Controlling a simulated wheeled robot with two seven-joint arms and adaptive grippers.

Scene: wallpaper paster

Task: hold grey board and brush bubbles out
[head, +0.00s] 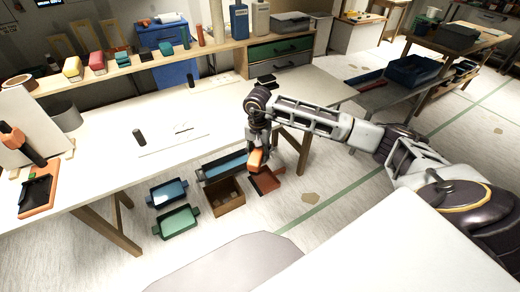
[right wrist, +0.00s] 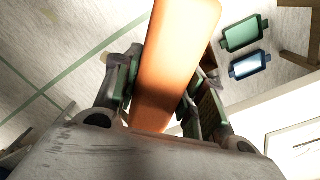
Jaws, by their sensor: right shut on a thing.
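My right gripper (head: 257,150) reaches in from the right and hangs over the front edge of the white table. It is shut on an orange thing (head: 255,160), which fills the middle of the right wrist view (right wrist: 172,65) between the fingers (right wrist: 160,100). This could be the brush's handle; I see no bristles. A pale flat sheet (head: 160,148) lies on the table left of the gripper, with a small dark mark on it. A light board (head: 25,120) stands upright at the table's left end. I cannot tell which thing is the grey board. My left gripper is not in view.
A dark upright cylinder (head: 139,138) stands by the sheet. An orange-based tool (head: 38,192) is at the table's left. Blue (head: 168,193) and green (head: 177,221) trays and a brown box (head: 223,197) are on the floor. A shelf with bottles runs behind the table.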

